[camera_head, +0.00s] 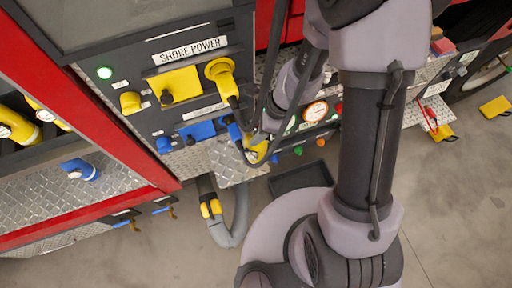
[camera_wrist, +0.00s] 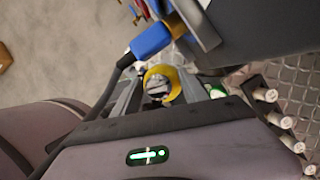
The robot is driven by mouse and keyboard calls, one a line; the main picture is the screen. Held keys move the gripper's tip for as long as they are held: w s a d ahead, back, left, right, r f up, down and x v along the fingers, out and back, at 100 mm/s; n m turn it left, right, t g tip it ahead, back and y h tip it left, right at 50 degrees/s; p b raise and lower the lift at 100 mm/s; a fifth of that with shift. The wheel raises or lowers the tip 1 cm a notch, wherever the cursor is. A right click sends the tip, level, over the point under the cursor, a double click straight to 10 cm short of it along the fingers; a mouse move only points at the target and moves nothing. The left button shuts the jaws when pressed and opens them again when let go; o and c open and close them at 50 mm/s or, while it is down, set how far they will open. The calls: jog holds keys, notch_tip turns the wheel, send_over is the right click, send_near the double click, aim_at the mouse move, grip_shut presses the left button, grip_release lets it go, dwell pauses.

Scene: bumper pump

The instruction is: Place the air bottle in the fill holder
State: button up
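The air bottle (camera_wrist: 174,94) shows end-on in the wrist view as a yellow rounded end with a grey valve in its middle. My gripper (camera_wrist: 160,92) has one finger on each side of it, close against the yellow, and appears shut on it. In the head view a little of the yellow bottle (camera_head: 257,153) shows below the control panel, beside a tread-plate bracket (camera_head: 232,162). My arm covers much of this area. The bottle's lower part is hidden, and I cannot make out the fill holder or whether the bottle sits in it.
The truck's SHORE POWER panel (camera_head: 190,92) has yellow and blue plugs with cables close to my gripper. More yellow bottles (camera_head: 18,126) lie in a side compartment at left. A grey hose (camera_head: 236,226) hangs below the panel. A dark tray (camera_head: 300,178) lies on the open floor.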

grip_shut()
jog(key=shift+s+f, duration=0.1)
jog(key=shift+s, duration=0.15)
dwell(0.9)
